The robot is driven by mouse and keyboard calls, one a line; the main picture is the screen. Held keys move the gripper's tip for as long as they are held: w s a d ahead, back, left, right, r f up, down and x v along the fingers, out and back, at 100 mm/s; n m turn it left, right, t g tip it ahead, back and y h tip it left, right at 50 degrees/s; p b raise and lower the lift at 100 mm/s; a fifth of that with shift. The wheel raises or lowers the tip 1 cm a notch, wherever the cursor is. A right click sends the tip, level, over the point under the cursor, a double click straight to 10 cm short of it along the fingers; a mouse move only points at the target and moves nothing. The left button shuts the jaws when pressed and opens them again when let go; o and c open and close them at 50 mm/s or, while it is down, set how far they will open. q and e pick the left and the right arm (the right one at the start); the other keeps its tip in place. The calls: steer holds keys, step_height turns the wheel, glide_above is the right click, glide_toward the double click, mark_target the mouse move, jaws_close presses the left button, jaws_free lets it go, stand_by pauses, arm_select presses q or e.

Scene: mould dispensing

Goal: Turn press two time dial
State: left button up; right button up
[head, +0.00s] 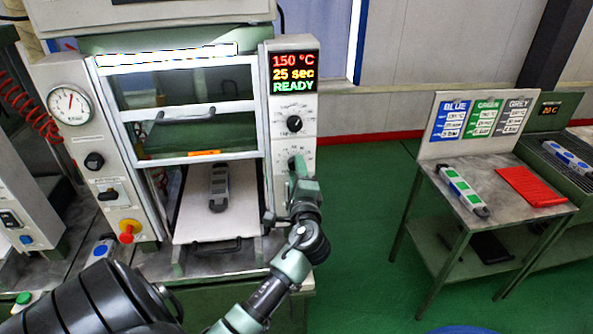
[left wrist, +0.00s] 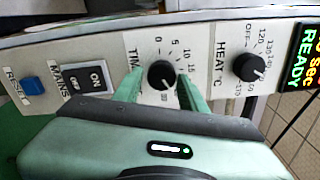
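The press (head: 297,149) has a display (head: 293,72) reading 150 °C, 25 sec, READY. The black TIME dial (left wrist: 161,75) shows in the left wrist view with its printed scale. In the head view my gripper hides this dial. My left gripper (head: 299,164) is at the lower part of the press's right panel. In the left wrist view its two green fingers (left wrist: 160,92) stand on either side of the TIME dial, with small gaps visible beside the knob. My right gripper is in neither view.
The HEAT dial (left wrist: 249,67) sits beside the TIME dial, above it in the head view (head: 294,123). A MAINS switch (left wrist: 87,78) and blue RESET button (left wrist: 32,86) are on the same panel. A grey mould (head: 219,187) lies inside the press. A side table (head: 520,211) stands right.

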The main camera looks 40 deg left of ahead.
arm_select(q)
steer(key=shift+o, duration=0.5)
steer(key=b+v, duration=0.3)
steer(key=v, duration=0.4)
steer(key=shift+s+d, duration=0.2)
steer(key=shift+d, duration=0.15)
